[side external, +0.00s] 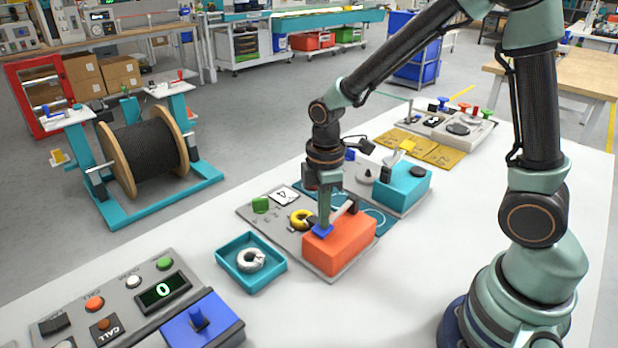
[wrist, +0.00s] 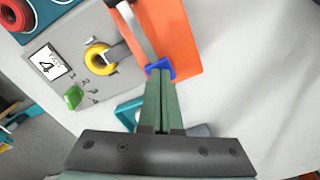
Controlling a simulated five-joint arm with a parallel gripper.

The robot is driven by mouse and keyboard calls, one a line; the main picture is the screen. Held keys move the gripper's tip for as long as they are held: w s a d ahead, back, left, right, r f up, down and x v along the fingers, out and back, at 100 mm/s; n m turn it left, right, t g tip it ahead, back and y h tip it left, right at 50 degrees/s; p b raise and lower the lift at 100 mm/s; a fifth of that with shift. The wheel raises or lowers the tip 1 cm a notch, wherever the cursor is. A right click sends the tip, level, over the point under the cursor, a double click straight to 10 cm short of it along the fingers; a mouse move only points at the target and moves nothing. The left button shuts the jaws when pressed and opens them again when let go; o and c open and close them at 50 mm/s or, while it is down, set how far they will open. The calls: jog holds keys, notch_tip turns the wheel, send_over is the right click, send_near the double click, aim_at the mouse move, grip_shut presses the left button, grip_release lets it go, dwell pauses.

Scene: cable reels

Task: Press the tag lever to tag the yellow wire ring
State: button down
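The yellow wire ring (side external: 300,219) lies on the grey plate beside the orange box (side external: 345,243); the wrist view also shows the ring (wrist: 100,60), with a dark-and-grey part reaching over its right side. The tag lever is a grey bar (wrist: 132,30) on the orange box, ending in a blue pad (wrist: 161,68). My gripper (side external: 323,224) points down with its fingertips at the blue pad. Its two green fingers are together with nothing between them. The fingertips appear to touch the pad; how far the lever is pressed I cannot tell.
The grey plate holds a card marked 4 (wrist: 47,63) and a green button (wrist: 74,97). A teal tray (side external: 273,282) with a white ring (side external: 250,260) stands in front. A control panel (side external: 120,310) reads 0. A teal box (side external: 402,190) stands behind.

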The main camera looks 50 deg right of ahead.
notch_tip(320, 180, up, 12)
dwell(0.6)
dwell(0.5)
